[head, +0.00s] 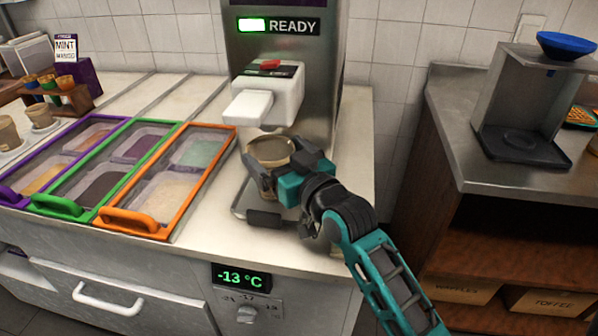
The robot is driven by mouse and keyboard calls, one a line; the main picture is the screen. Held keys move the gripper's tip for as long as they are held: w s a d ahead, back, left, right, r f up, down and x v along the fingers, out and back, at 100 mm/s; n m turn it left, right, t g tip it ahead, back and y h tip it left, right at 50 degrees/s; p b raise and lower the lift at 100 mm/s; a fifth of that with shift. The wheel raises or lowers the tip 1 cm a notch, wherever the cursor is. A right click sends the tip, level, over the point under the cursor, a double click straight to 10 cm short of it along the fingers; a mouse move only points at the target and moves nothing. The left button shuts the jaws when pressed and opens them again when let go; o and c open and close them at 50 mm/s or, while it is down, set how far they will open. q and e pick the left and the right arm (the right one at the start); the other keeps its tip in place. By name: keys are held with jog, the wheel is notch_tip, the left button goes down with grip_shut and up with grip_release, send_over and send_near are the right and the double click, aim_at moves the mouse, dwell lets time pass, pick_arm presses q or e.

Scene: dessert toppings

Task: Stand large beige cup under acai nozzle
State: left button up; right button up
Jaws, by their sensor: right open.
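The large beige cup (268,152) stands upright on the drip tray (240,207) of the machine, below the white dispensing head (262,98). Its rim is a little below the head. My right gripper (266,180) is at the cup from the right and front, with its fingers beside the cup wall. The jaws are open. The gripper and wrist hide the cup's right side and part of its lower body. My left gripper is out of view.
A topping freezer with purple, green and orange framed lids (168,185) is left of the machine. Smaller cups (38,112) stand at the far left. A metal stand (525,105) with a blue bowl (566,45) is on the right counter. A gap separates the counters.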

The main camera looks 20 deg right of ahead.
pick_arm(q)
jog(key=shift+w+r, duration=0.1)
pick_arm(e)
jog(key=s+d, duration=0.2)
jog(key=s, duration=0.8)
jog(key=shift+s, duration=0.25)
